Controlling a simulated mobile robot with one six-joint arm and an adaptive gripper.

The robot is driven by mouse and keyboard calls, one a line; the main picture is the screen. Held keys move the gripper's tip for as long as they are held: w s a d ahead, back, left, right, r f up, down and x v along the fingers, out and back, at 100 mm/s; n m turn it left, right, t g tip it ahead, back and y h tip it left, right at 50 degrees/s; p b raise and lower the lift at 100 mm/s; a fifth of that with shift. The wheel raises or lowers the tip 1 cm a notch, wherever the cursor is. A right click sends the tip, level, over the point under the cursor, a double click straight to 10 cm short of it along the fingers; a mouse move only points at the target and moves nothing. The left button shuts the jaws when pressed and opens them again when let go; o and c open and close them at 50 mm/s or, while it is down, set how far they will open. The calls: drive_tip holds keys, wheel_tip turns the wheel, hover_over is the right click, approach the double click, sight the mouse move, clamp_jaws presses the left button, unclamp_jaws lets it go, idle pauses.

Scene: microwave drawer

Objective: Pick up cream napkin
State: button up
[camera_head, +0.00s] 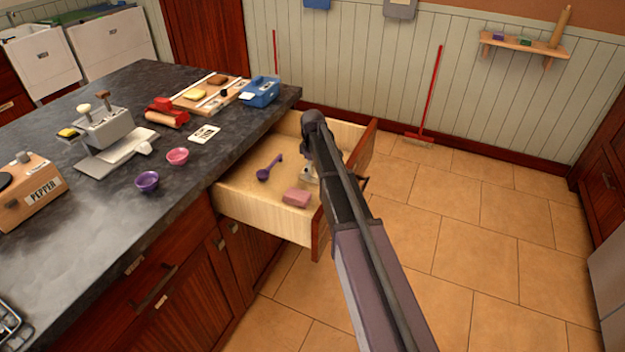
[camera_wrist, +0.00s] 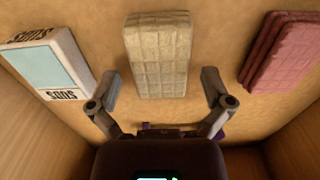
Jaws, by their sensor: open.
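The cream napkin (camera_wrist: 158,52) is a folded, quilted rectangle lying on the drawer floor, in the upper middle of the wrist view. My gripper (camera_wrist: 159,80) is open and empty, with one finger on either side of the napkin's near end. Both fingers look apart from it; I cannot tell how high they are above it. In the head view my arm covers much of this part of the open drawer (camera_head: 237,202), and the napkin cannot be made out clearly.
A SUDS box (camera_wrist: 50,62) lies left of the napkin and a folded pink napkin (camera_wrist: 284,52) lies right. A purple scoop (camera_head: 268,168) is also in the drawer. Wooden drawer walls stand close on both sides. The dark counter (camera_head: 105,215) adjoins the drawer.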

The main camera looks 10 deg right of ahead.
drive_tip(key=shift+f+b, duration=0.4)
drive_tip(key=shift+f, duration=0.25)
drive_tip(key=c, duration=0.9)
